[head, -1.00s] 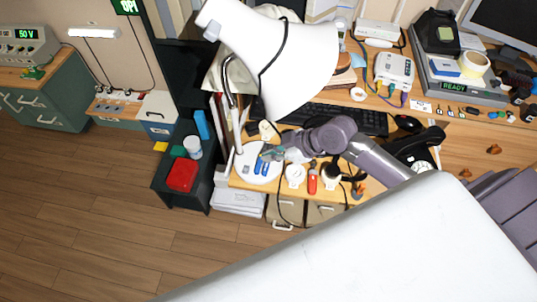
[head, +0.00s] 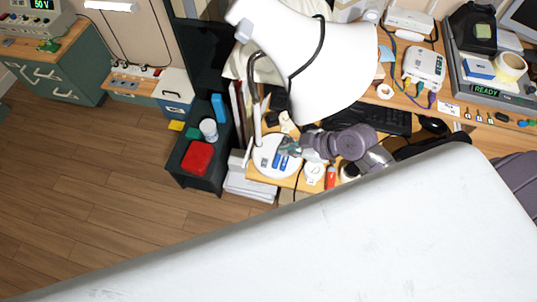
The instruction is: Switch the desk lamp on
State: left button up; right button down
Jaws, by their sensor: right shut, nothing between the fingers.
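The desk lamp has a large white shade (head: 325,65) that fills the upper middle of the head view, with a black cable across it. Its pale bent stem runs down on the left to a round white base (head: 262,160) on the desk. Small blue parts (head: 283,162) show on the base; I cannot tell if they are its switch. My right gripper (head: 284,149) is shut and empty, over or at the back right part of the base. Contact cannot be made out. No light shows from the lamp, but the inside of the shade is hidden. My left gripper is not in view.
A black keyboard (head: 393,121) lies behind my right arm. A white round item (head: 314,172) and a red item (head: 331,178) sit right of the base. A dark shelf with a red box (head: 197,157) stands left of the desk. Open wooden floor lies further left.

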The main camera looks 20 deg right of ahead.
send_over(268, 162)
jog(key=f, duration=0.5)
jog(key=shift+s+p, duration=0.25)
jog(key=shift+p, duration=0.05)
jog(key=f, duration=0.2)
jog(key=shift+w+f, duration=0.25)
jog(key=shift+f, duration=0.1)
jog(key=shift+w+f, duration=0.1)
jog(key=shift+f, duration=0.3)
jog(key=shift+d+f, duration=0.1)
jog(key=shift+f, duration=0.4)
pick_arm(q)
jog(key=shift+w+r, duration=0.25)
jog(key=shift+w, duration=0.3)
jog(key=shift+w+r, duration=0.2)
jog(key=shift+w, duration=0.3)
